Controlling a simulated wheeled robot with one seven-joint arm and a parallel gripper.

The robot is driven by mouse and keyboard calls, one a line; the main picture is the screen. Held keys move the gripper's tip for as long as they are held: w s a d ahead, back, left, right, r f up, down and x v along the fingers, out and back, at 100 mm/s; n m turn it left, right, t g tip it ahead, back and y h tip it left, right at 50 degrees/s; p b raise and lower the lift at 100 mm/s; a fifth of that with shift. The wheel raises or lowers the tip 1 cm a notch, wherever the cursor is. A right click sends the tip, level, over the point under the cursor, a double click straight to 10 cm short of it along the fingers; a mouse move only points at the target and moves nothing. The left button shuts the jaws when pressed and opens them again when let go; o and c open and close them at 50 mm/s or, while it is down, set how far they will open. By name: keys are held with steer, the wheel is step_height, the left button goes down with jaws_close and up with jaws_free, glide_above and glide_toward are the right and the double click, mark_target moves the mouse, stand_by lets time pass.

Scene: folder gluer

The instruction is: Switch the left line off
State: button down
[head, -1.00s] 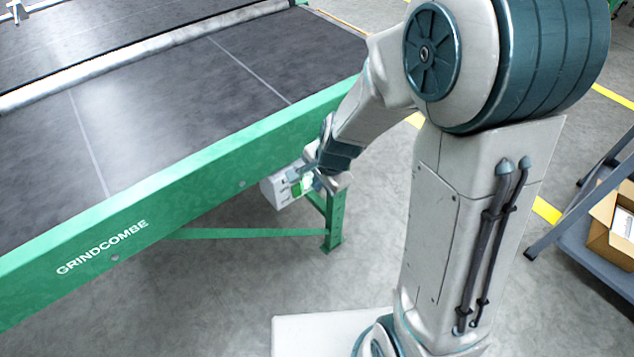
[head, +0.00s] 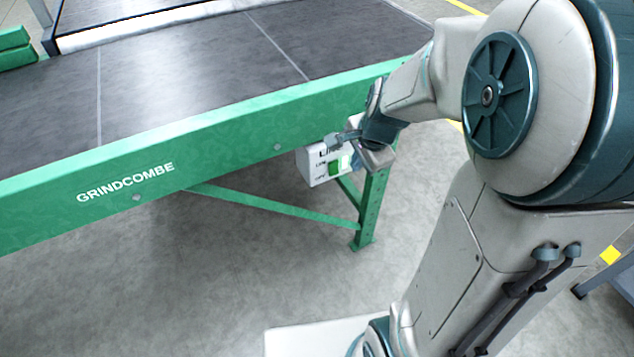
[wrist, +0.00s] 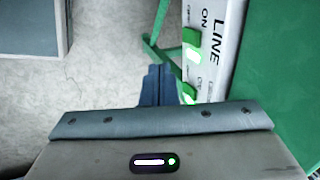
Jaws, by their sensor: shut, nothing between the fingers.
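The white line control box (head: 316,168) hangs under the green conveyor rail, marked LINE, with a green rocker switch (head: 336,168) on its face. In the wrist view the box (wrist: 223,20) stands at upper right, with ON beside the lit green switch (wrist: 191,42).
The green conveyor rail (head: 230,142) marked GRINDCOMBE runs above the box, with a dark belt (head: 190,75) behind it. A green leg (head: 371,205) and a diagonal brace (head: 275,208) stand below. The grey floor in front is clear.

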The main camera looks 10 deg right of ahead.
mark_target(339, 171)
steer(key=shift+d, duration=0.1)
stand_by(0.4)
steer(key=shift+w+a+f+b, duration=0.4)
steer(key=shift+w+f+b, duration=0.6)
steer(key=shift+f, duration=0.65)
steer(key=shift+w+a+f+b, duration=0.4)
steer(key=shift+w+f+b, duration=0.25)
steer(key=shift+w+f, duration=0.8)
steer(key=shift+w+a+f+b, duration=0.4)
steer(key=shift+w+f+b, duration=0.5)
steer(key=shift+f, duration=0.95)
